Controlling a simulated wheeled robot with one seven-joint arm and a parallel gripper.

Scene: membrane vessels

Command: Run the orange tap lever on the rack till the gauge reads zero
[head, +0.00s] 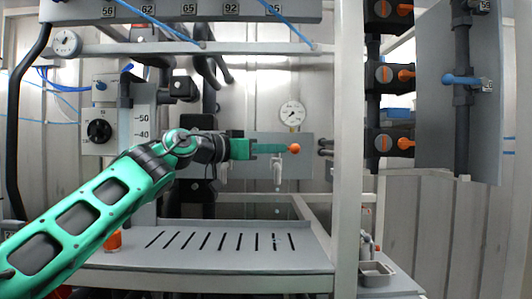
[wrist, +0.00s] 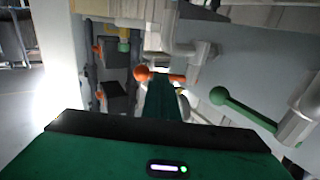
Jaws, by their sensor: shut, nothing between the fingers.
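The orange tap lever ends in a round ball knob (head: 294,148), in front of a grey panel below the gauge. In the wrist view the ball (wrist: 141,73) and its short orange bar show just beyond the fingertips. The round white gauge (head: 292,113) stands above the panel; its needle is too small to read. My green gripper (head: 284,148) reaches in from the left, its shut, empty fingers pointing at the knob. It also shows in the wrist view (wrist: 163,82), with the tips close to the lever; I cannot tell whether they touch. My fingers hide part of the lever.
A green lever (wrist: 245,110) lies to the right in the wrist view. Several orange-handled valves (head: 405,75) and a blue lever (head: 462,80) are at the right. A pale rack post (head: 347,150) stands right of the gauge. A slotted grey shelf (head: 200,262) lies below, clear on top.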

